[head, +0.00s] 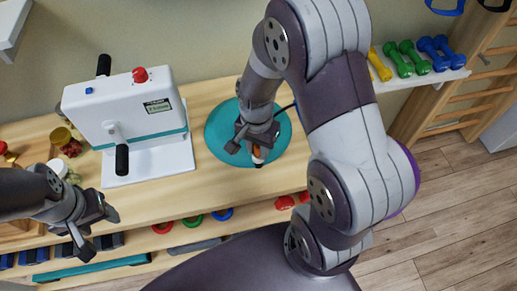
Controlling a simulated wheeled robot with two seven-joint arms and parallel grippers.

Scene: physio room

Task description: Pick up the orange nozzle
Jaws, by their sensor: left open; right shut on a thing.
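My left gripper (98,234) is open and empty at the front left, over the table's front edge.
A white machine (115,115) with black handles and a red knob stands left of the mat. Jars (62,140) stand further left. Coloured rings (192,220) and weights lie on a lower shelf. Dumbbells (413,57) sit on a white shelf at upper right. Bare table (165,198) shows in front.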

